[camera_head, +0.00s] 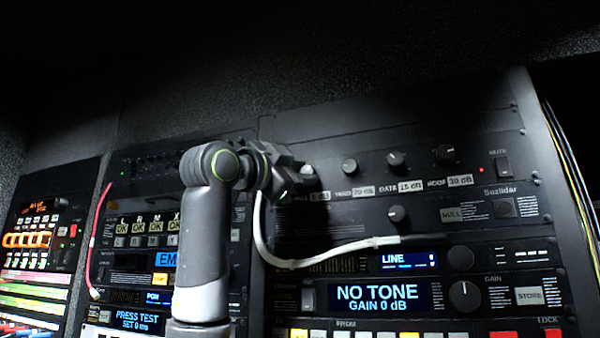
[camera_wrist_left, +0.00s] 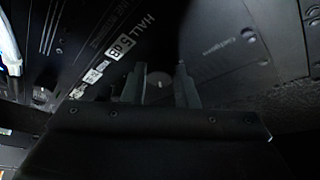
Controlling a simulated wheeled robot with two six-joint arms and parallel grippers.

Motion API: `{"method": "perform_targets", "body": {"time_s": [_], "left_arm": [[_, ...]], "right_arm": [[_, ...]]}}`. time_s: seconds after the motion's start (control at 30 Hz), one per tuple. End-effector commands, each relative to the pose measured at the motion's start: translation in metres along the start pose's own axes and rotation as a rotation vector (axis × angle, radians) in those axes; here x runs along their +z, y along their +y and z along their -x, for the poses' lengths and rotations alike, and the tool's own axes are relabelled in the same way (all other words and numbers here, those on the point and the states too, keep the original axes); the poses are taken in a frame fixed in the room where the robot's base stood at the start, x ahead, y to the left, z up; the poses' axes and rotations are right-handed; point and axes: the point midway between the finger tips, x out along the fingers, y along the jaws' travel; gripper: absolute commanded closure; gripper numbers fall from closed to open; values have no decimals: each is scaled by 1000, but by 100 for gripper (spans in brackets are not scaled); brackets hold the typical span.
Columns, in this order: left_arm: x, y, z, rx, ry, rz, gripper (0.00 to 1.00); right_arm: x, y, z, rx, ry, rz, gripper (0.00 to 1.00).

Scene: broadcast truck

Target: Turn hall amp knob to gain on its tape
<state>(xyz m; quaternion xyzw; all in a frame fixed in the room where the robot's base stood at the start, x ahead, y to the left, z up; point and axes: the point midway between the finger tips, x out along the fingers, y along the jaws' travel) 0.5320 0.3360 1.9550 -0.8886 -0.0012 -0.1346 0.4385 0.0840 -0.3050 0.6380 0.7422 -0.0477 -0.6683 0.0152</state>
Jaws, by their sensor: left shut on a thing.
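The hall amp knob (camera_wrist_left: 158,84) is a dark round knob with a pale pointer line. It sits between the two fingers of my left gripper (camera_wrist_left: 160,90) in the left wrist view. Its tape (camera_wrist_left: 125,36) reads HALL 5 dB and lies beside the knob. In the head view my left gripper (camera_head: 298,182) is at the left end of the upper knob row, shut on the knob, which it mostly hides. The tape (camera_head: 318,196) partly shows just below and right of the gripper there. The exact pointer angle is hard to read. My right gripper is not in view.
A white cable (camera_head: 330,252) loops below my gripper. A NO TONE display (camera_head: 375,297) is lower down.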

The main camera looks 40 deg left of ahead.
Motion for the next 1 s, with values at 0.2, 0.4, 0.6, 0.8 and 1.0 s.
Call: {"method": "perform_targets", "body": {"time_s": [0.2,0.4,0.6,0.8,1.0], "left_arm": [[0,1,0,-9,1,20,97],[1,3,0,-44,5,97,97],[1,6,1,-108,9,239,96],[0,8,0,-187,17,411,96],[-1,8,0,-266,22,583,96]], "right_arm": [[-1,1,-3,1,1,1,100],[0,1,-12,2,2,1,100],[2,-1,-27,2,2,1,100],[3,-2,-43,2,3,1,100],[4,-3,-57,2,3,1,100]]}}
